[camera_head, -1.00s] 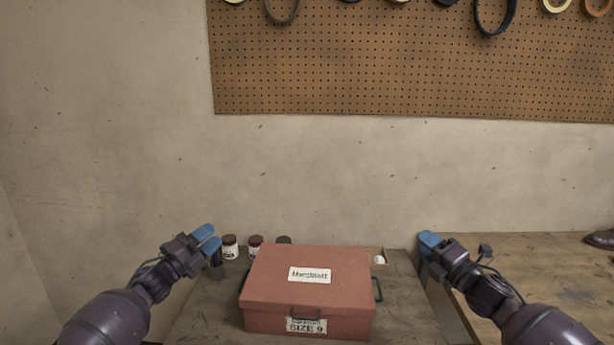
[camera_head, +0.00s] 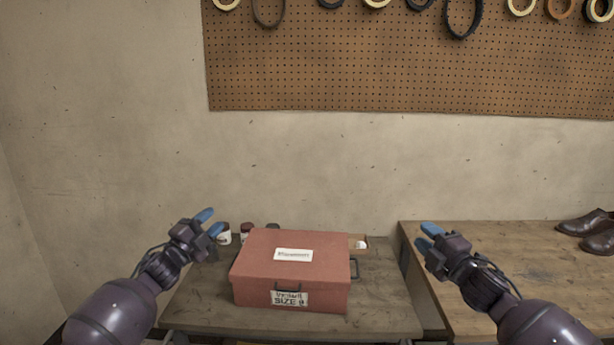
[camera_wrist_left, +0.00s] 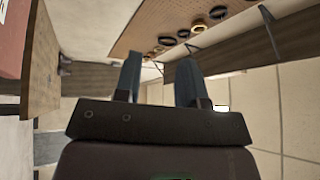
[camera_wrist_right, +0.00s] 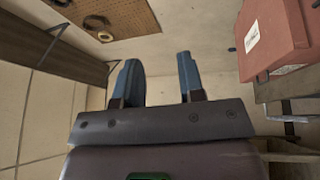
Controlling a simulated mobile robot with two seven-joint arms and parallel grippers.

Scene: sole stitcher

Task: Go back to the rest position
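My left gripper (camera_head: 211,222) is raised at the left, in front of the wall and left of the red box. Its blue fingers are apart with nothing between them, as the left wrist view (camera_wrist_left: 158,80) also shows. My right gripper (camera_head: 427,237) is raised right of the red box. Its fingers are apart and empty, also in the right wrist view (camera_wrist_right: 160,80). The red box (camera_head: 255,262), with a closed lid, dark handles and a "SIZE 9" label, stands on the small wooden table. Neither gripper touches it.
A longer workbench (camera_head: 520,275) on the right bears dark shoes (camera_head: 587,222). A pegboard (camera_head: 400,75) with hanging rings is on the wall.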

